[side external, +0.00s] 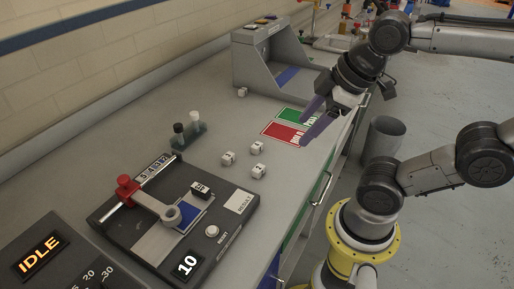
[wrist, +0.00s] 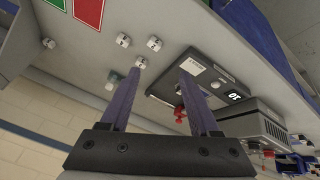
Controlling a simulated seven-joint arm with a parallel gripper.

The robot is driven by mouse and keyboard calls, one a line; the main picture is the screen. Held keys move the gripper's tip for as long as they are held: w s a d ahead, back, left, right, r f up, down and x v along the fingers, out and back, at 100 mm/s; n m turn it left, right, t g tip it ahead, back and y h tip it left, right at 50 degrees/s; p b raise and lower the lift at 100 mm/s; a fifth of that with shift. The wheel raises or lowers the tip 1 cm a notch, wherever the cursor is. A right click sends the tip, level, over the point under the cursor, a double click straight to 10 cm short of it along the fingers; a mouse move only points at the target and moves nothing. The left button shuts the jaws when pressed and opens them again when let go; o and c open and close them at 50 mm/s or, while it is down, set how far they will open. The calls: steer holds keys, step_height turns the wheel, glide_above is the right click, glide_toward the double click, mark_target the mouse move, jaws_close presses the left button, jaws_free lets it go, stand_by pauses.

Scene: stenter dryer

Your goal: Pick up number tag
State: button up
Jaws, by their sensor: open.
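Three small white number tags, shaped like cubes with dark marks, lie loosely grouped on the grey bench: a left one (side external: 228,158), a far one (side external: 257,148) and a near one (side external: 260,170). The wrist view shows them too (wrist: 123,40) (wrist: 154,43) (wrist: 140,62), beyond my fingertips. Another white cube (side external: 242,92) lies by the grey hooded stand; it also shows in the wrist view (wrist: 48,43). The marks are too small to read. My gripper (side external: 311,122) is open and empty, with purple fingers over the bench near the red and green cards, apart from the tags.
The red card (side external: 284,134) and green card (side external: 294,116) lie flat. A black device (side external: 125,222) with a red-knobbed lever and a "10" display stands in front. Capped vials (side external: 187,135) stand behind the tags. The grey hooded stand (side external: 262,60) is at the back.

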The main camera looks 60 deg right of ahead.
steer(key=w+d+r+n+g, duration=0.1)
steer(key=w+r+n, duration=0.2)
steer(key=w+n, duration=0.25)
steer(key=n+g, duration=0.4)
steer(key=n, duration=0.2)
glide_above(257, 145)
step_height(257, 145, down, 7)
step_height(257, 145, down, 13)
steer(key=shift+f, duration=0.1)
jaws_close()
